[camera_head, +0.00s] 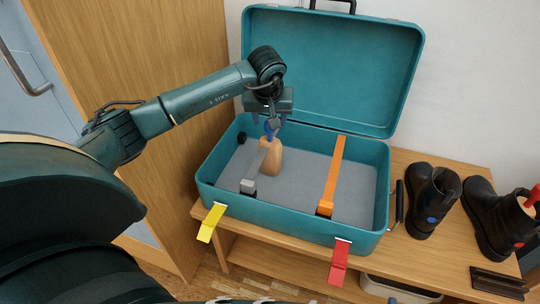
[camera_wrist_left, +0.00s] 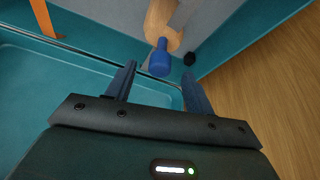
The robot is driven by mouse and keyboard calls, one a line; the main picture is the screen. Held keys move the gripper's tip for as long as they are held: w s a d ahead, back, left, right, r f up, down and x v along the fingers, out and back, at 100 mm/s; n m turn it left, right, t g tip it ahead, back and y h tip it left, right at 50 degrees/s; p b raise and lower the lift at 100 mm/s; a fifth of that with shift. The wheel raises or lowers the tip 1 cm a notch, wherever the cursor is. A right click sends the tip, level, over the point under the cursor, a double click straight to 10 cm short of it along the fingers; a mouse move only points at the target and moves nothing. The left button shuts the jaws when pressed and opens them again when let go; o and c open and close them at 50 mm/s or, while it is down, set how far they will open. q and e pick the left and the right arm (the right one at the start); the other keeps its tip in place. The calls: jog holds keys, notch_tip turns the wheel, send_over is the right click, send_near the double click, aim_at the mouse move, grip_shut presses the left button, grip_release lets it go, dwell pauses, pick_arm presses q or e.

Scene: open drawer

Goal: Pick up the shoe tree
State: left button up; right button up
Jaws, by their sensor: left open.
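A wooden shoe tree (camera_head: 272,158) with a blue knob stands in the left part of the open teal suitcase (camera_head: 290,222). In the left wrist view the shoe tree (camera_wrist_left: 160,18) is at the top, its blue knob (camera_wrist_left: 160,60) pointing toward my gripper. My left gripper (camera_head: 269,119) is above the shoe tree, over the suitcase. Its two fingers are apart, and the knob lies just ahead of the gap between the fingertips (camera_wrist_left: 155,75). I see no contact. My right gripper is in neither view.
A grey strap (camera_head: 252,173) runs beside the shoe tree and an orange strap (camera_head: 333,180) crosses further right. The raised lid (camera_head: 330,70) stands behind. Dark boots (camera_head: 432,200) stand on the wooden bench at right; the right one holds a red-knobbed wooden piece (camera_head: 530,200).

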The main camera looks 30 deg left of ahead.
aim_at(270, 140)
pick_arm(q)
jog(key=b+x, duration=0.1)
jog(key=x, duration=0.4)
jog(key=shift+w+a+r, duration=0.1)
jog(key=shift+c, duration=0.4)
grip_shut()
